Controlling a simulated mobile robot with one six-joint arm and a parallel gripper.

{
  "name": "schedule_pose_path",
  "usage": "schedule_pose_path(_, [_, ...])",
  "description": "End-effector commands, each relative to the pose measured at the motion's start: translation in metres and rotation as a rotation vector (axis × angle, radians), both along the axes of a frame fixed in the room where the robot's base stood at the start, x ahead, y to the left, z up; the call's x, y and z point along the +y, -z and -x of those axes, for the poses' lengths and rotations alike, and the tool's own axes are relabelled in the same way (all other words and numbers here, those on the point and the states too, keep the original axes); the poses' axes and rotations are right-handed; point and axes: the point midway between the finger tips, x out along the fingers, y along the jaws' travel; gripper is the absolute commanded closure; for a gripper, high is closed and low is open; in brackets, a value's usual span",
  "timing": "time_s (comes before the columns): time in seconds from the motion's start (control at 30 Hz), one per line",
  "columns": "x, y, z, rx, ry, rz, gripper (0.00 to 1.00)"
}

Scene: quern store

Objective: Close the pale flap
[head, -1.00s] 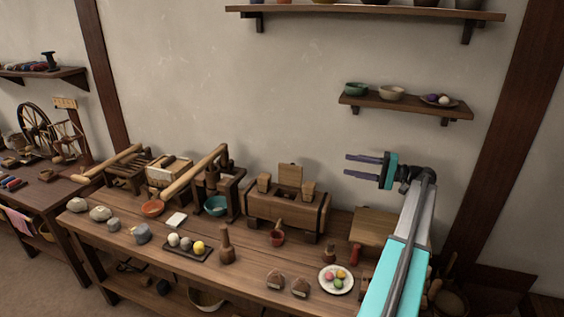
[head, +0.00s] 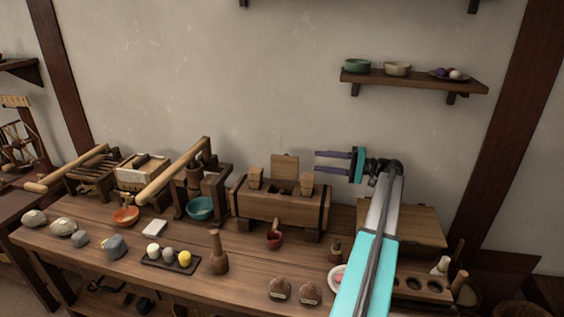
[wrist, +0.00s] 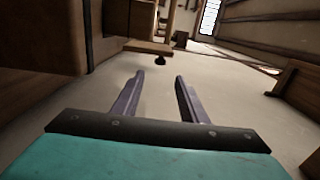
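A pale wooden flap (head: 285,167) stands upright at the back of a brown wooden chest (head: 283,205) with dark bands, in the middle of the bench. It looks raised. Two wooden blocks (head: 256,178) stick up from the chest, one on each side of the flap. My gripper (head: 318,161) is open and empty, in the air to the right of the flap, its fingers pointing left. How far apart they are in depth I cannot tell. In the wrist view the two purple fingers (wrist: 160,76) are spread with nothing between them; I cannot make out the flap there.
A box with a pale sloping top (head: 412,227) stands behind my arm. A lever press with a teal bowl (head: 201,208) is left of the chest. A small red bowl (head: 274,239) is in front. A wall shelf (head: 420,82) with bowls hangs above. The wall space above the chest is clear.

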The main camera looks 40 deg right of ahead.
Motion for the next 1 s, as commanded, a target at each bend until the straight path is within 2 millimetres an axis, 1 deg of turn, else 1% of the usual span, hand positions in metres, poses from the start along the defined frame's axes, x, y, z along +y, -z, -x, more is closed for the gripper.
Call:
schedule_pose_path(0.37, [0.001, 0.000, -0.001, 0.000, -0.001, 0.000, 0.61])
schedule_pose_path(0.57, [0.006, -0.001, -0.009, 0.000, -0.003, 0.000, 0.61])
schedule_pose_path(0.77, [0.018, -0.001, -0.027, 0.000, -0.004, 0.000, 0.61])
schedule_pose_path(1.0, [0.036, -0.001, -0.056, 0.000, -0.005, 0.001, 0.61])
